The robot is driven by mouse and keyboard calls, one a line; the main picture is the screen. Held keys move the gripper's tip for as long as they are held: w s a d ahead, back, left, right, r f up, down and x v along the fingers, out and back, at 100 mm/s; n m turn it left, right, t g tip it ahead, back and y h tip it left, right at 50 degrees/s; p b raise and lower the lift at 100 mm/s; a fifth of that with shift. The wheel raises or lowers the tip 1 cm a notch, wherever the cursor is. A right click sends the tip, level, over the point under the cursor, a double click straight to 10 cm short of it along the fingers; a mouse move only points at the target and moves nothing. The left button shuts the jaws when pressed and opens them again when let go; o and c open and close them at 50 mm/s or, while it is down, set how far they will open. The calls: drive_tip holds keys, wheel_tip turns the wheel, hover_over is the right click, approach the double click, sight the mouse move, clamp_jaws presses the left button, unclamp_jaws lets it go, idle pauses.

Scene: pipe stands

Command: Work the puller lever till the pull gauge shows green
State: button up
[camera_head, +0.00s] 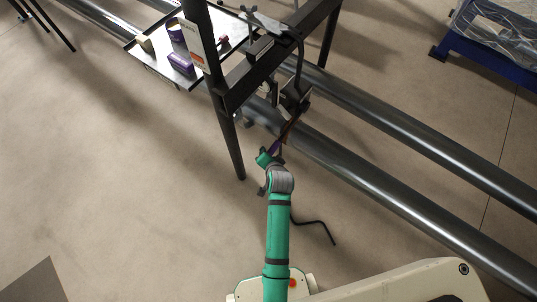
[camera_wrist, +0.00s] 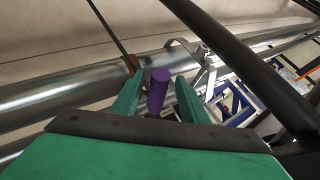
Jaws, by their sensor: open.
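A purple grip (camera_wrist: 158,88), seemingly the end of the puller lever, stands between the fingers of my gripper (camera_wrist: 158,79) in the wrist view. My green fingers are open on both sides of it, with a small gap showing at the right. In the head view my gripper (camera_head: 269,157) is just below the purple grip (camera_head: 275,146), on a thin rod that runs up to a dark mechanism (camera_head: 294,97) on the stand. I cannot make out the pull gauge or its colour in either view.
A dark stand frame (camera_head: 228,122) rises left of my gripper, with a tray (camera_head: 150,62) of small purple items and a white-and-orange sign (camera_head: 200,46). Long grey pipes (camera_head: 360,172) run diagonally behind. A blue-framed crate (camera_head: 480,63) is at upper right. Floor at left is clear.

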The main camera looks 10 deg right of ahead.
drive_tip(key=v, duration=0.9)
drive_tip(key=shift+s+r, duration=0.25)
drive_tip(key=shift+r, duration=0.05)
drive_tip(key=shift+w, duration=0.1)
